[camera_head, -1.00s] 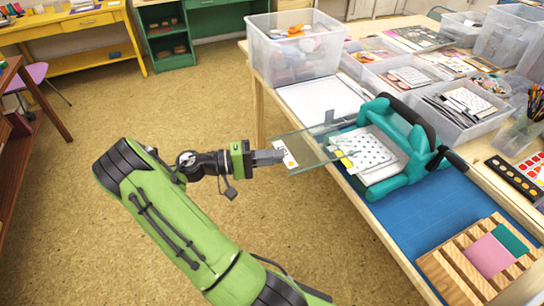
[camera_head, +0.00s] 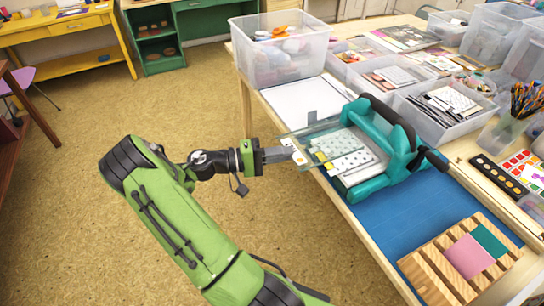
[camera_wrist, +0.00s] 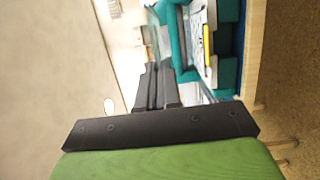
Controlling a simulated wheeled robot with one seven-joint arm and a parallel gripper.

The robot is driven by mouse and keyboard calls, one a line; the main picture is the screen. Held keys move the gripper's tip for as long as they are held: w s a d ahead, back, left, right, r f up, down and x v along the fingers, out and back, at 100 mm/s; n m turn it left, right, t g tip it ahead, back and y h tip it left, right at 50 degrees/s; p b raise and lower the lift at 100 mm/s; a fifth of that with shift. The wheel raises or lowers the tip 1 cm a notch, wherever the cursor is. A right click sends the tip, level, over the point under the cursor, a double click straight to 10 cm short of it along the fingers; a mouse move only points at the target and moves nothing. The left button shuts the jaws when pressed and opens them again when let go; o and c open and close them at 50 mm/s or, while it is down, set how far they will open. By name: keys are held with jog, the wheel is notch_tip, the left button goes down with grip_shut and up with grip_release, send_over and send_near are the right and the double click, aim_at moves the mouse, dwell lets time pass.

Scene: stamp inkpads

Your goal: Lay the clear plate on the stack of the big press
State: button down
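The big press (camera_head: 401,137) is teal with a dark handle and stands on the table. A stack (camera_head: 357,160) with a white, dark-dotted top sheet lies on its bed. My gripper (camera_head: 279,155) is shut on the near left edge of the clear plate (camera_head: 317,131), beside a small white and orange label. The plate reaches over the left part of the press bed and overlaps the stack in the picture. I cannot tell whether it touches the stack. In the wrist view, my fingers (camera_wrist: 156,88) are together and the press (camera_wrist: 229,70) shows at upper right.
A slatted wooden rack (camera_head: 458,262) with pink and teal pieces stands on the blue mat (camera_head: 395,215). Clear bins (camera_head: 287,58) and a cup of pencils (camera_head: 515,115) crowd the table's back and right. Open floor lies left of the table.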

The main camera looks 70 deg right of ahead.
aim_at(303, 146)
jog(key=s+d, duration=0.4)
jog(key=shift+d+f, duration=0.1)
jog(key=shift+d, duration=0.2)
jog(key=shift+f+b, duration=0.45)
jog(key=shift+f, duration=0.35)
jog(key=shift+f, duration=0.25)
jog(key=shift+s+b, duration=0.1)
jog(key=shift+b, duration=0.2)
jog(key=shift+s+d+f+b, duration=0.35)
jog(key=shift+d+f+b, duration=0.1)
jog(key=shift+f, duration=0.15)
jog(key=shift+s+d+f+b, duration=0.35)
jog(key=shift+d+f, duration=0.05)
jog(key=shift+f, duration=0.2)
